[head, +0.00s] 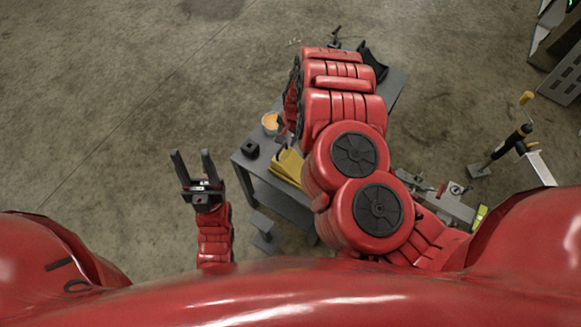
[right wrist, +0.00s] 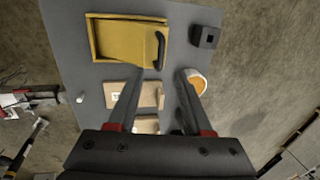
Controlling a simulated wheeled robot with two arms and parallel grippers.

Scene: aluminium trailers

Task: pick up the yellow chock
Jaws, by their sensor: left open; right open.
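The yellow chock (head: 287,168) lies on a grey table in the head view, partly hidden by my right arm. In the right wrist view the yellow chock (right wrist: 118,40) shows whole near the table's far edge, with a black handle on its right side. My right gripper (right wrist: 157,75) is open and empty, its fingers pointing towards the chock's handle end, with no visible grip on it. In the head view the right gripper is mostly hidden by my arm. My left gripper (head: 191,153) is open and empty, left of the table.
The grey table (right wrist: 66,45) also holds a black block (right wrist: 205,36), a white cup with orange contents (right wrist: 197,80) and small cardboard boxes (right wrist: 150,93) near my right fingers. A jack-like tool (head: 513,137) stands at the right. Floor to the left is clear.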

